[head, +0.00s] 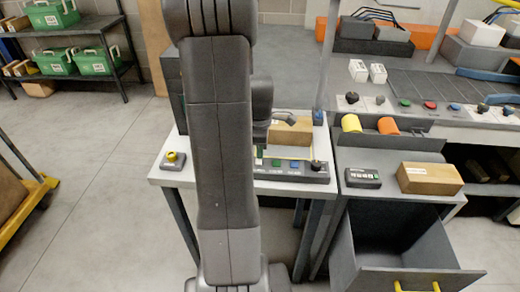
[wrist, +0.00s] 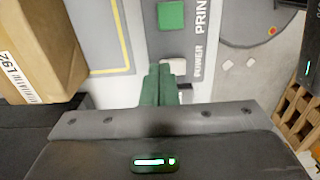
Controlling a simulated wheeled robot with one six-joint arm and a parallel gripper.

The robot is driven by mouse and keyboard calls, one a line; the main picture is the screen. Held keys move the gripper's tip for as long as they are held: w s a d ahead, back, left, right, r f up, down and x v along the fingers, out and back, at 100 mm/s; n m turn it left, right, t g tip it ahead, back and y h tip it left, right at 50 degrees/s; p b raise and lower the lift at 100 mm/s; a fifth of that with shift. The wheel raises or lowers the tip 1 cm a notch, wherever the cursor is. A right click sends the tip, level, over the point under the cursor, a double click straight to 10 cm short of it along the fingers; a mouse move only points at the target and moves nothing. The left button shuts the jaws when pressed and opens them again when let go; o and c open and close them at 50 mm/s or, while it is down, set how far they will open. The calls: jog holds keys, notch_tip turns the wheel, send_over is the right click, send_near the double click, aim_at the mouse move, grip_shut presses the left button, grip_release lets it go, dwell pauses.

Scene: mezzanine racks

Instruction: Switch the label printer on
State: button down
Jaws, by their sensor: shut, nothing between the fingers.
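In the wrist view a light panel carries the printed words POWER (wrist: 197,62) and PRIN, the latter cut off at the edge. A pale button or switch (wrist: 173,66) sits beside POWER, and a green square button (wrist: 171,15) lies farther up. My gripper (wrist: 158,70) is shut, its green fingers empty, with the tips next to the pale part; I cannot tell whether they touch it. A small dark part by the fingers is mostly covered. In the head view my arm hides much of the small table (head: 160,180) and its button strip (head: 290,174).
A cardboard box (wrist: 45,45) stands close on the left in the wrist view; a dark device (wrist: 306,75) with a green light is at right. In the head view, a yellow-topped button box (head: 173,160) is at the table's left, and an open drawer (head: 400,265) juts out at right.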

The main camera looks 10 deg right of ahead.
jog(key=shift+w+f, duration=0.1)
jog(key=shift+f, duration=0.1)
dwell(0.4)
jog(key=shift+s+a+r+p, duration=0.1)
jog(key=shift+s+r+p, duration=0.05)
jog(key=shift+s, duration=0.25)
jog(key=shift+s+a+r+p, duration=0.1)
jog(key=shift+s+r+p, duration=0.05)
jog(key=shift+s, duration=0.25)
jog(key=shift+r, duration=0.1)
jog(key=shift+w+r, duration=0.1)
jog(key=shift+r, duration=0.15)
notch_tip(320, 180, up, 13)
jog(key=w+p, duration=0.2)
jog(key=shift+d, duration=0.35)
